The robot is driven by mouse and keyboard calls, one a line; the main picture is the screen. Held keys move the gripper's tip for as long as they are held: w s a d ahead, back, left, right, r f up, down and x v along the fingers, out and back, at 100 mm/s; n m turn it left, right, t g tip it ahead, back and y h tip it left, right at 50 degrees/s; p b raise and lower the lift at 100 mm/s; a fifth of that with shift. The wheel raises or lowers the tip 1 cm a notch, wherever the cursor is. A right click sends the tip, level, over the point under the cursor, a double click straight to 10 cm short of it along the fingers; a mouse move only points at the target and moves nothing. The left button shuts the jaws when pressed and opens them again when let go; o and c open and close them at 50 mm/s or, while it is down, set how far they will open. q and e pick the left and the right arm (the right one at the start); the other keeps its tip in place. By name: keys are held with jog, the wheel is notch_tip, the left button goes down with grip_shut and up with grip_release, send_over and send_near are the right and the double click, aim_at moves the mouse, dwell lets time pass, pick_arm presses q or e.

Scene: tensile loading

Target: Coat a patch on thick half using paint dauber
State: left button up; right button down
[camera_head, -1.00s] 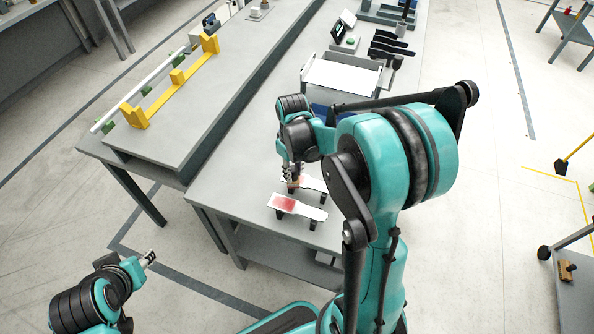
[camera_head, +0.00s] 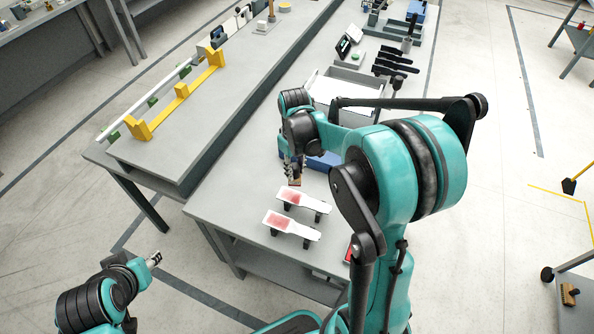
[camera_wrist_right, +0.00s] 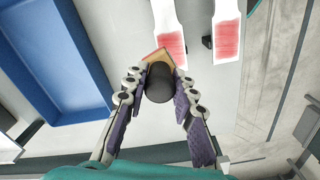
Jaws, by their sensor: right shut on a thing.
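Two white flat specimen halves lie side by side, raised on small black supports on the grey bench. The farther half (camera_head: 312,203) and the nearer half (camera_head: 300,230) each carry a red patch near the left end. Both also show at the top of the right wrist view, one (camera_wrist_right: 167,14) beside the other (camera_wrist_right: 228,10). I cannot tell which is thicker. My right gripper (camera_head: 293,170) is shut on the paint dauber (camera_wrist_right: 160,84), which has a black round handle and tan pad, just beyond the farther half's red end. My left gripper (camera_head: 153,259) is away from the bench; its jaws are unclear.
A blue tray (camera_wrist_right: 48,68) lies beside the right gripper, partly hidden by my arm in the head view. A grey bin (camera_head: 358,78), black tools (camera_head: 393,70) and a small screen (camera_head: 345,45) stand farther back. A yellow rack (camera_head: 181,92) stands on the left bench.

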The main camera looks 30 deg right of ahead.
jog(key=shift+s+a+r+p, duration=0.1)
jog(key=shift+r+p, duration=0.6)
jog(key=shift+r, duration=0.65)
